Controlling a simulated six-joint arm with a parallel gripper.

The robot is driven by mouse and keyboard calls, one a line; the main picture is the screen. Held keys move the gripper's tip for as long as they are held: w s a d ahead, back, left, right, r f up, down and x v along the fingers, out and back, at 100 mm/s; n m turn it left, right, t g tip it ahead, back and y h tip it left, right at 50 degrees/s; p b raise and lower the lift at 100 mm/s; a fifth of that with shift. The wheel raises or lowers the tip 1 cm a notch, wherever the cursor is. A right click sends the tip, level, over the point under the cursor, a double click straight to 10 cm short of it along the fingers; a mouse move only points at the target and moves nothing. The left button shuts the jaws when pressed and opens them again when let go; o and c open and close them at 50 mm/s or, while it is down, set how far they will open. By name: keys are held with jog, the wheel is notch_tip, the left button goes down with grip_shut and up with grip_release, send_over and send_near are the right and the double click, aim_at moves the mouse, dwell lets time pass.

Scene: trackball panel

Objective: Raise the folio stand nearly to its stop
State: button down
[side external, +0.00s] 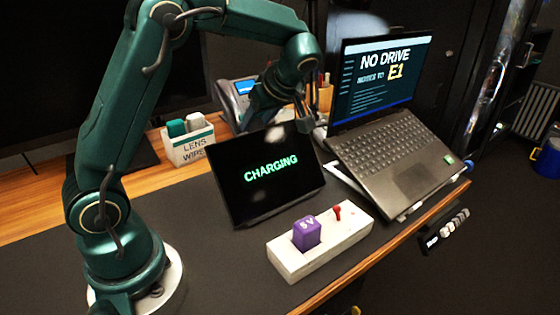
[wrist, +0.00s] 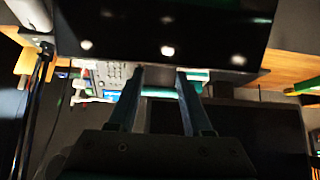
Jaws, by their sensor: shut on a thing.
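The folio stand holds a dark tablet (side external: 266,172) that reads CHARGING and leans back on the desk mat. My gripper (side external: 303,112) is at its upper right edge, partly hidden behind it. In the wrist view the dark glossy panel (wrist: 165,30) fills the top of the picture. The fingertips of my gripper (wrist: 159,72) meet the panel's lower edge in that picture, with a gap between the fingers. My gripper is shut on the stand's edge; the exact contact is hard to see. The back of the stand is hidden in the side view.
An open laptop (side external: 395,150) stands close on the right. A lens wipes box (side external: 189,150) stands at the back left. The dark mat (side external: 215,265) is clear at front left.

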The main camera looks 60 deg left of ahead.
jog(key=shift+d+r+y, duration=0.4)
jog(key=shift+d+y, duration=0.1)
jog(key=shift+d, duration=0.15)
jog(key=shift+c, duration=1.6)
grip_release()
jog(key=shift+d, duration=0.1)
jog(key=v, duration=0.5)
